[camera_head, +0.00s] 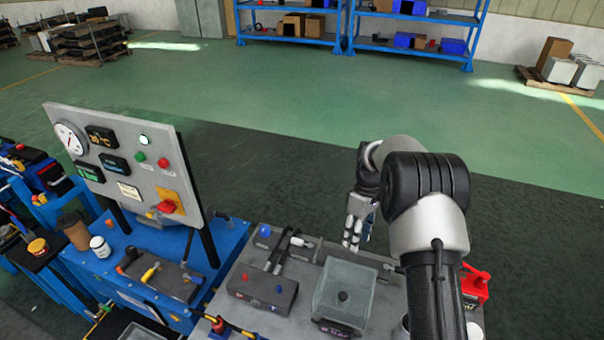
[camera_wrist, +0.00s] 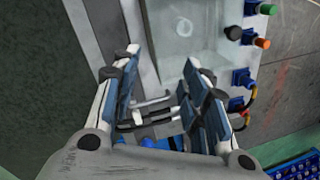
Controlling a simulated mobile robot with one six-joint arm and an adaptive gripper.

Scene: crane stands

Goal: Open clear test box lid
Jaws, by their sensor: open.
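The clear test box (camera_head: 344,291) stands on the grey bench at the lower middle of the head view. Its translucent lid looks shut, with a small round knob on it. In the wrist view the box's pale top (camera_wrist: 175,50) lies just beyond the fingertips, with a faint round mark on it. My gripper (camera_head: 354,232) hangs open and empty behind the box in the head view, fingers pointing down. In the wrist view my gripper (camera_wrist: 168,62) has its two fingers spread, with grey bars showing between them. I cannot tell whether a finger touches the box.
A red object (camera_head: 475,286) is at right, beyond my arm. A gauge panel (camera_head: 130,160) rises over the blue bench at left. In the wrist view, coloured connectors (camera_wrist: 262,42) line the right side.

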